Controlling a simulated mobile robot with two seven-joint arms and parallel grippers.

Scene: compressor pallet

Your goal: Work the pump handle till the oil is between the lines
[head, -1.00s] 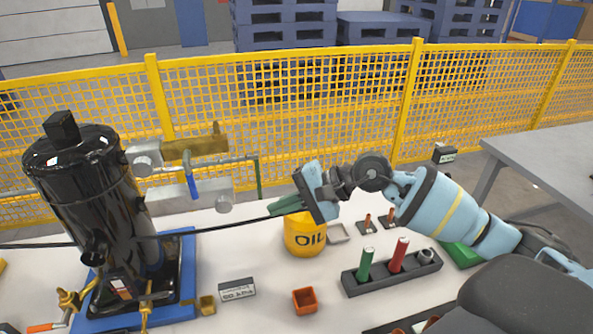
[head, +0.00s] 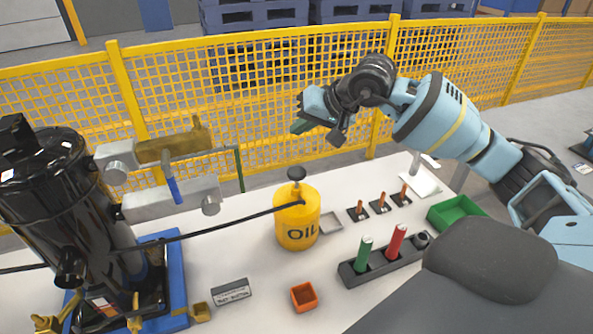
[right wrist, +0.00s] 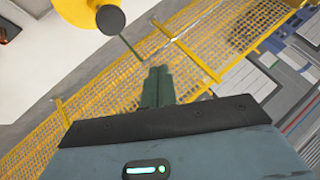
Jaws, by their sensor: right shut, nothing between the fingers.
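The yellow oil can (head: 298,232), marked OIL, stands upright on the white table. Its black pump knob (head: 297,173) is on top, close above the can. A dark hose runs from the can left to the black compressor tank (head: 85,215). I cannot make out an oil level or its lines. My right gripper (head: 301,127) is up above the can and its knob, apart from both, its green fingers shut and empty. In the right wrist view the fingers (right wrist: 158,85) point past the knob (right wrist: 110,19) and the can's yellow top (right wrist: 76,12). My left gripper is not in view.
A dark rack (head: 380,262) with green and red cylinders stands right of the can. An orange bin (head: 304,297) and a grey labelled block (head: 231,292) sit in front. A green tray (head: 455,212) lies at right. A yellow mesh fence (head: 260,110) runs behind the table.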

